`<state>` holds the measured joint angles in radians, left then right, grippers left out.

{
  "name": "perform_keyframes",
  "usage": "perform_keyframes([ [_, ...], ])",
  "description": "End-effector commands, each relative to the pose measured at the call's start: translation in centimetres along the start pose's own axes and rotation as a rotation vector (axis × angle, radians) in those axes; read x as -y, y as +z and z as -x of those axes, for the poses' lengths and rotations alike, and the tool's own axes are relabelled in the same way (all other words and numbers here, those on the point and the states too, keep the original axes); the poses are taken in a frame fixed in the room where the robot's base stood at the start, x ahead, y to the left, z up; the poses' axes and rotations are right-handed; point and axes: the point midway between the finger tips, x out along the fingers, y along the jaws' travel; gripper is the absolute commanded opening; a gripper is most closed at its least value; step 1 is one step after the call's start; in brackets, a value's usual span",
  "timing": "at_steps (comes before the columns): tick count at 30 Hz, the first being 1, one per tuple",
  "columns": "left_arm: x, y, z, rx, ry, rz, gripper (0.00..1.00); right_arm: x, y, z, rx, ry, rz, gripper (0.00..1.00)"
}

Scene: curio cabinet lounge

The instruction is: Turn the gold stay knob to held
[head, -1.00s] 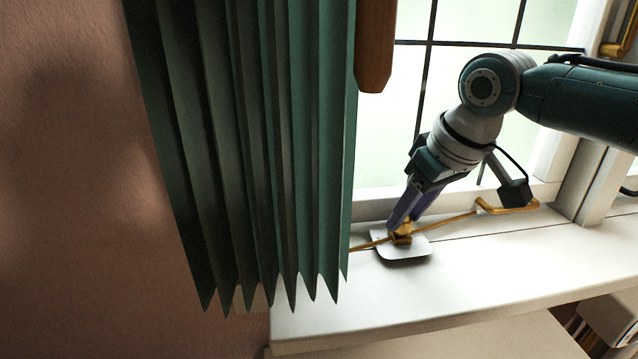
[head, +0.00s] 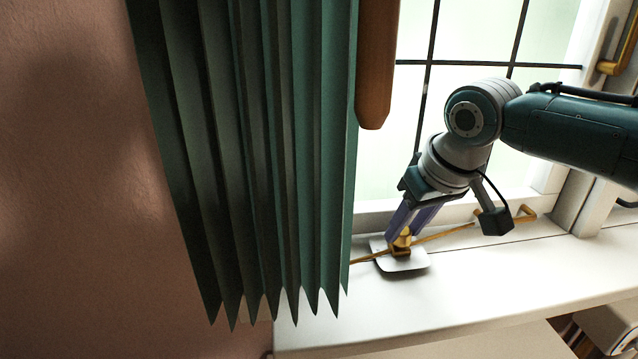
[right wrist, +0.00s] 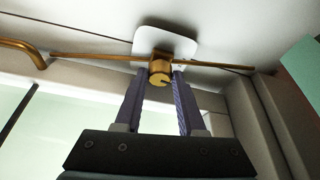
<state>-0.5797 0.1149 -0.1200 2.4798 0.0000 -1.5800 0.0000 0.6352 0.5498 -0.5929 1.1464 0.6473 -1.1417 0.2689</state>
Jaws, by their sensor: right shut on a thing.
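The gold stay knob (head: 404,238) stands on a pale mounting plate (head: 408,264) on the white window sill. A thin gold stay rod (head: 445,234) runs across the plate at the knob's base. My right gripper (head: 398,232) reaches down from the upper right and is shut on the knob. In the right wrist view the slotted knob (right wrist: 160,70) sits between the two purple fingertips (right wrist: 161,78), with the rod (right wrist: 95,60) behind it. The knob's setting cannot be read. My left gripper is not in view.
A pleated green curtain (head: 262,150) hangs just left of the plate and covers the rod's left end in the head view. A wooden piece (head: 376,65) hangs above. The window (head: 465,100) is behind my arm. The sill (head: 490,280) is clear to the right.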

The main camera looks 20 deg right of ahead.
Motion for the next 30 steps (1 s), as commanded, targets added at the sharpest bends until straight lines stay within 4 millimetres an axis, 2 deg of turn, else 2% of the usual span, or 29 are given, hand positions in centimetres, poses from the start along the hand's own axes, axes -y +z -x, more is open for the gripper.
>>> perform_keyframes([
  [1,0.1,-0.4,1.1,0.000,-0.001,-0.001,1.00,0.1,-0.1,0.5,0.005,0.013,-0.035,0.00],
  [6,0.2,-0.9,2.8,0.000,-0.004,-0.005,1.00,0.4,-0.1,0.4,0.005,0.072,-0.180,0.00],
  [13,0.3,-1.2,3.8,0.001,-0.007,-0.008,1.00,0.6,-0.1,0.1,0.004,0.156,-0.381,0.00],
  [22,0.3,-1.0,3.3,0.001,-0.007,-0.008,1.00,0.8,-0.1,-0.3,0.003,0.266,-0.645,0.00],
  [30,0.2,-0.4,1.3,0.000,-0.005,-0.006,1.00,0.9,-0.2,-0.7,0.001,0.364,-0.881,0.00],
])
